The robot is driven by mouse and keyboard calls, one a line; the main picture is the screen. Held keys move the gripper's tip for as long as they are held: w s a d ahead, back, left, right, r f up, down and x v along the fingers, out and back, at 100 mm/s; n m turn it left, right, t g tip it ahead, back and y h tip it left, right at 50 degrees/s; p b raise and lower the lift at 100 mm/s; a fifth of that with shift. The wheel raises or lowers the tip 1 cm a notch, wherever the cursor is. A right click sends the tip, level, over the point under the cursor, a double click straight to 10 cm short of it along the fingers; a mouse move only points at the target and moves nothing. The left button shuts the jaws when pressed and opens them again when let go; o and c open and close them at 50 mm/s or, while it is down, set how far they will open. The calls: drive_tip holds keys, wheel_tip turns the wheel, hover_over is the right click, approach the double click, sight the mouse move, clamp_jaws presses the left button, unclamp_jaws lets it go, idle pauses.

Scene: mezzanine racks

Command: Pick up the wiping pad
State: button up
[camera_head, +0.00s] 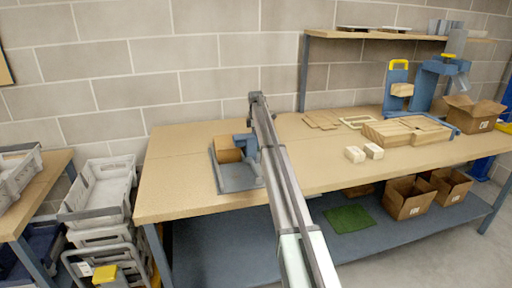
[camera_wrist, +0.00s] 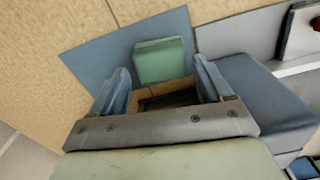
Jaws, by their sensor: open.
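A pale green block (camera_wrist: 160,60), which looks like the wiping pad, lies on a flat blue-grey sheet (camera_wrist: 85,55) in the wrist view. My gripper (camera_wrist: 162,76) is open, its two blue fingers apart, with the green block just beyond and between the fingertips. A tan piece with a dark middle (camera_wrist: 168,97) shows between the fingers, nearer the palm. I cannot make out the green block there. My gripper (camera_head: 245,148) is beside the brown object.
The wooden bench (camera_head: 178,190) has free room left of the sheet. Two pale blocks (camera_head: 364,153), wooden boards (camera_head: 405,131) and a blue stand (camera_head: 397,95) are to the right. A cardboard box (camera_head: 472,116) stands at the far right. A green mat (camera_head: 349,219) lies on the lower shelf.

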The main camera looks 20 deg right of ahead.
wheel_tip(320, 180, down, 3)
drive_tip(key=shift+f, duration=0.15)
drive_tip(key=shift+c, duration=0.2)
drive_tip(key=c, duration=0.7)
